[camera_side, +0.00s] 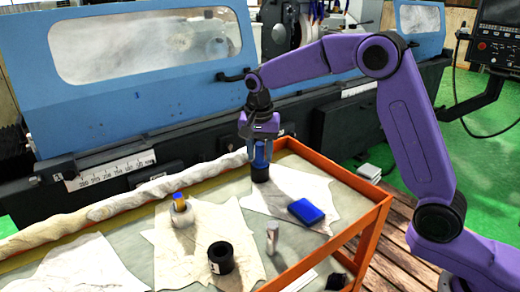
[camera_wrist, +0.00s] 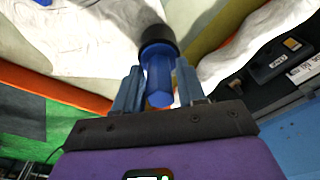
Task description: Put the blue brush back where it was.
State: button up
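The blue brush has a blue handle (camera_wrist: 159,78) and a black round end (camera_wrist: 157,40); it also shows in the side view by its black end (camera_side: 260,173). My gripper (camera_wrist: 159,75) has one finger on each side of the handle, and both appear to touch it. In the side view my gripper (camera_side: 261,155) points down over the tray's far right part. The brush is upright, black end down, at the pale paper there. I cannot tell whether that end touches the paper.
The orange-rimmed tray (camera_side: 345,178) also holds a blue block (camera_side: 305,211), a black ring (camera_side: 221,257), a small pale cylinder (camera_side: 272,238) and a yellow-and-blue topped bottle (camera_side: 181,210). A rolled cloth (camera_side: 130,195) lies along its far edge. The blue grinder (camera_side: 125,105) stands behind.

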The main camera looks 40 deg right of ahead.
aim_at(259, 166)
jog(key=shift+o, duration=0.3)
notch_tip(259, 166, up, 13)
jog(key=s+a, duration=0.1)
dwell(0.4)
jog(key=s+a+f+n, duration=0.1)
jog(key=s+f+n, duration=0.2)
jog(key=s+n, duration=0.35)
jog(key=s+a+f+n, duration=0.15)
jog(key=s+n, duration=0.25)
jog(key=s, duration=0.6)
jog(key=s+d+f+n, duration=0.3)
jog(key=s, duration=0.4)
jog(key=s+d+f+n+y, duration=0.1)
jog(key=s+d+f+n, duration=0.2)
jog(key=s, duration=0.4)
jog(key=s+d+f+n, duration=0.3)
jog(key=s+d+n, duration=0.1)
jog(key=s, duration=0.3)
jog(key=shift+n+g, duration=0.4)
jog(key=shift+n, duration=0.15)
jog(key=shift+r, duration=0.1)
